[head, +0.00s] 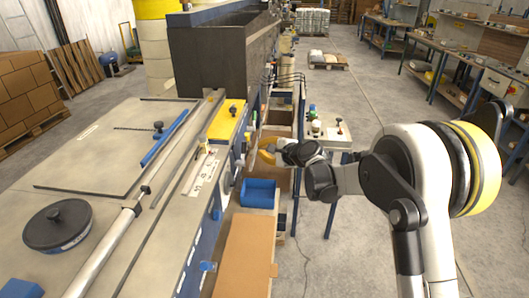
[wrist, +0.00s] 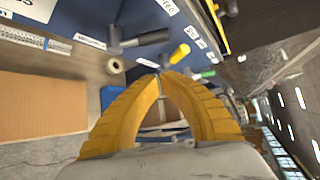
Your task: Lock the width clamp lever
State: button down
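Several levers show on the blue machine side in the wrist view. One is a dark grey T-shaped lever (wrist: 138,40), left of and beyond my fingertips. One has a yellow grip (wrist: 180,53), just beyond the fingertips, and one has a green end (wrist: 208,74) to the right. The labels are too small to read, so I cannot tell which is the width clamp lever. My gripper (wrist: 161,76) has yellow fingers whose tips meet, with nothing visible held between them. In the head view my gripper (head: 262,151) is beside the machine's right side.
A blue bin (head: 258,193) and a brown cardboard panel (head: 243,255) lie below, along the machine's side. The machine's long flat table (head: 110,165) fills the left. A small stand with buttons (head: 330,130) is behind my arm.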

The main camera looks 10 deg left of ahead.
aim_at(245, 147)
jog(key=b+x, duration=0.1)
jog(key=x, duration=0.5)
jog(key=s, duration=0.1)
jog(key=s+r, duration=0.1)
jog(key=s+r+b, duration=0.1)
jog(key=shift+s+a, duration=0.25)
jog(key=shift+s+r+n+t+b, duration=0.15)
jog(key=shift+s+n+t+b, duration=0.2)
jog(key=shift+b, duration=0.2)
jog(key=shift+s+r+n+t+y+b, duration=0.25)
jog(key=shift+s+r+t, duration=0.15)
jog(key=shift+s, duration=0.3)
jog(key=shift+s+r+n+t+y+b, duration=0.1)
jog(key=shift+s+r+n+t+y, duration=0.25)
jog(key=shift+s, duration=0.4)
jog(key=shift+s+d, duration=0.15)
jog(key=shift+s, duration=0.65)
